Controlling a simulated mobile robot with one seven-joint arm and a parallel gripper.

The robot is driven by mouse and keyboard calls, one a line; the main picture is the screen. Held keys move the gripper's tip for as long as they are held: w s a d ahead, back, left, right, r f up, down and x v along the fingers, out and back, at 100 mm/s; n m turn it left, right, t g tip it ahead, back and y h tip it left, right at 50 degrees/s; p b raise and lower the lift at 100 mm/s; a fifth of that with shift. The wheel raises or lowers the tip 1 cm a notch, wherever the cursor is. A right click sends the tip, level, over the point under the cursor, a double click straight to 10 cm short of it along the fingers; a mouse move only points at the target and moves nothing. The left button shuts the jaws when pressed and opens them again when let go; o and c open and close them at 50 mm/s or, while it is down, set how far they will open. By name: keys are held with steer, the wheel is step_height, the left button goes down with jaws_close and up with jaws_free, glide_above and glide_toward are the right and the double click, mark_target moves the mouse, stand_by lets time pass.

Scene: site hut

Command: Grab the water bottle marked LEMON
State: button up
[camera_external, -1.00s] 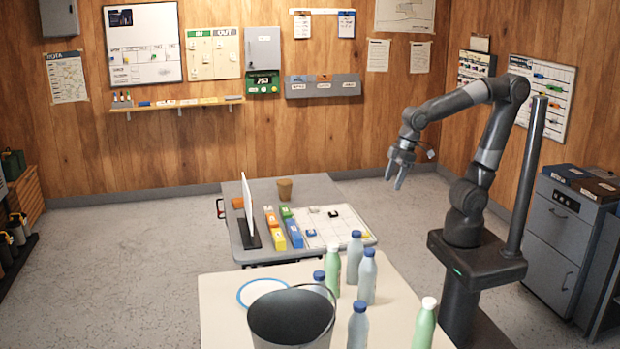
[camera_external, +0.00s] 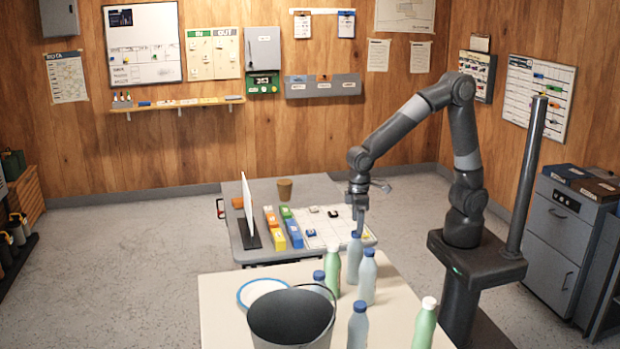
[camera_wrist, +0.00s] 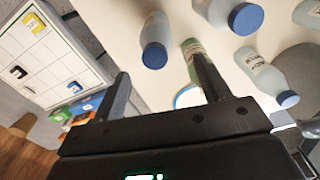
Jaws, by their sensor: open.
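Several water bottles stand upright on the cream table (camera_external: 235,315). A blue-capped bottle (camera_external: 354,262) is at the far edge, with a green bottle (camera_external: 332,275) left of it and another blue-capped bottle (camera_external: 368,280) right of it. More blue-capped bottles (camera_external: 358,328) and a green, white-capped bottle (camera_external: 425,326) stand nearer. I cannot read which is marked LEMON; small labels in the wrist view are illegible. My gripper (camera_external: 358,226) is open, pointing down just above the far blue-capped bottle. In the wrist view that bottle (camera_wrist: 155,42) shows between my open fingers (camera_wrist: 158,65).
A dark bucket (camera_external: 291,316) and a blue-rimmed plate (camera_external: 262,290) are on the cream table's left. The grey table (camera_external: 310,187) behind holds a white board with small pieces (camera_external: 325,226), coloured blocks (camera_external: 290,230), an upright white panel (camera_external: 249,208) and a brown cup (camera_external: 285,189).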

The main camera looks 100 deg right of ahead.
mark_target(356, 237)
steer(key=f, duration=0.7)
steer(key=shift+s+d+f, duration=0.1)
steer(key=shift+d+f, duration=0.1)
steer(key=shift+d, duration=0.1)
steer(key=shift+c, duration=0.3)
jaws_close()
